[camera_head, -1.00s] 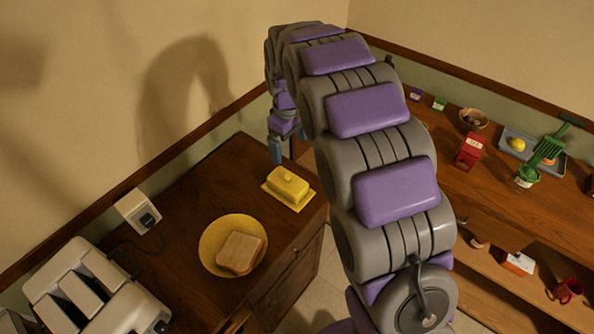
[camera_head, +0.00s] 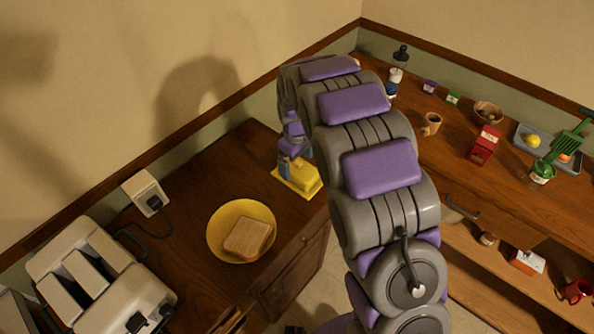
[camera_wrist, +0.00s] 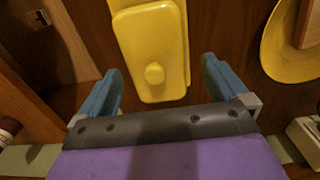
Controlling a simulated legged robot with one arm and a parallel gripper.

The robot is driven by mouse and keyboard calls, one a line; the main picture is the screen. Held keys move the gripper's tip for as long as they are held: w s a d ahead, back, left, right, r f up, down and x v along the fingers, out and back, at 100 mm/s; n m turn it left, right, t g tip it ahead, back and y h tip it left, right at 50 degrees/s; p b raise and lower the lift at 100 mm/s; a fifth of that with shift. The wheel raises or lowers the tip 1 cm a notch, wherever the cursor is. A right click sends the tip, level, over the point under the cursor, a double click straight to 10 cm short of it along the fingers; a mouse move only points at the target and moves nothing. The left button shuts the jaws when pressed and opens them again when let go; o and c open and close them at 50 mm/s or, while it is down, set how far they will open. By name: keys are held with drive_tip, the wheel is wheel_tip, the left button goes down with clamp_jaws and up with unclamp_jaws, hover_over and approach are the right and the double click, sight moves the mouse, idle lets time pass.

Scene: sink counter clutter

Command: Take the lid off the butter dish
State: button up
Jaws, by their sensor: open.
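The yellow butter dish (camera_head: 298,178) stands on the dark wooden counter, with its lid (camera_wrist: 150,52) on its base (camera_wrist: 186,40). In the wrist view a small round knob (camera_wrist: 155,74) shows on top of the lid. My gripper (camera_wrist: 160,85) is open, with one blue finger to each side of the lid's near end. The fingers look apart from the lid, and nothing is between them but the knob end in view. In the head view my gripper (camera_head: 284,168) is at the dish's far left side and partly covers it.
A yellow plate (camera_head: 216,243) with a slice of bread (camera_head: 248,237) is near the dish; the plate also shows in the wrist view (camera_wrist: 285,62). A toaster (camera_head: 98,285) and a wall socket (camera_head: 146,193) are at left. The right counter (camera_head: 455,130) holds a red carton (camera_head: 484,145) and a mug (camera_head: 431,124).

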sight(299, 162)
wheel_tip(299, 162, down, 3)
drive_tip(key=shift+w+f+b, duration=0.1)
drive_tip(key=shift+w+b, duration=0.05)
drive_tip(key=shift+b, duration=0.2)
drive_tip(key=shift+d+f, duration=0.15)
drive_tip(key=shift+f, duration=0.15)
drive_tip(key=shift+d, duration=0.15)
drive_tip(key=shift+d+r, duration=0.1)
drive_tip(key=shift+d, duration=0.1)
drive_tip(key=shift+c, duration=0.3)
drive_tip(key=shift+a, duration=0.45)
drive_tip(key=c, duration=0.7)
drive_tip(key=shift+d, duration=0.15)
drive_tip(key=shift+c, duration=1.4)
drive_tip(key=shift+d, duration=0.1)
